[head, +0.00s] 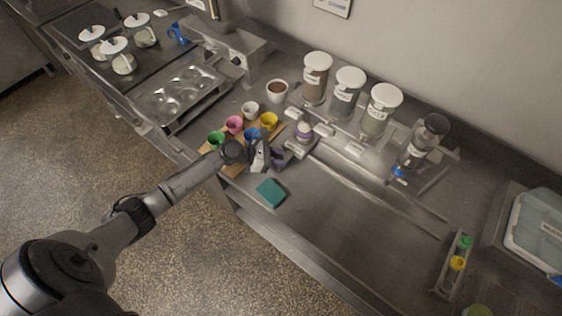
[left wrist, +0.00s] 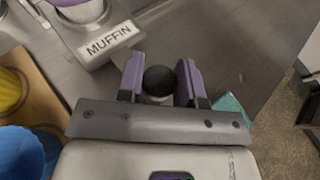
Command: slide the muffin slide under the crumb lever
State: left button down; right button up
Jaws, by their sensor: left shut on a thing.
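The muffin slide is a small block with a MUFFIN label (left wrist: 108,40) in the left wrist view. It carries a purple-and-white cup (head: 304,132), and its label plate (head: 297,148) shows in the head view. My left gripper (head: 276,157) is right beside it at the bench's middle. In the left wrist view its purple fingers (left wrist: 160,78) are shut on a round black knob (left wrist: 159,80) on a light stem. How the knob joins the muffin block is hidden. I cannot pick out the crumb lever, as the other labels are too small to read. My right gripper is out of view.
Coloured cups (head: 269,120) on a wooden board stand just left of my gripper. A teal block (head: 270,193) lies in front. Labelled jars (head: 347,92) stand behind. A clear-topped device (head: 424,140) stands right. The bench's front right has bare metal.

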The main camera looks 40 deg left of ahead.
pick_arm(q)
jog(key=c, duration=0.8)
grip_release()
jog(key=shift+a, duration=0.25)
jog(key=shift+s+a+r, duration=0.15)
jog(key=shift+s+a, duration=0.2)
jog(key=shift+s, duration=0.1)
jog(key=v, duration=1.2)
jog(key=shift+s+a+r, duration=0.15)
jog(key=shift+s+r, duration=0.05)
jog(key=shift+s, duration=0.05)
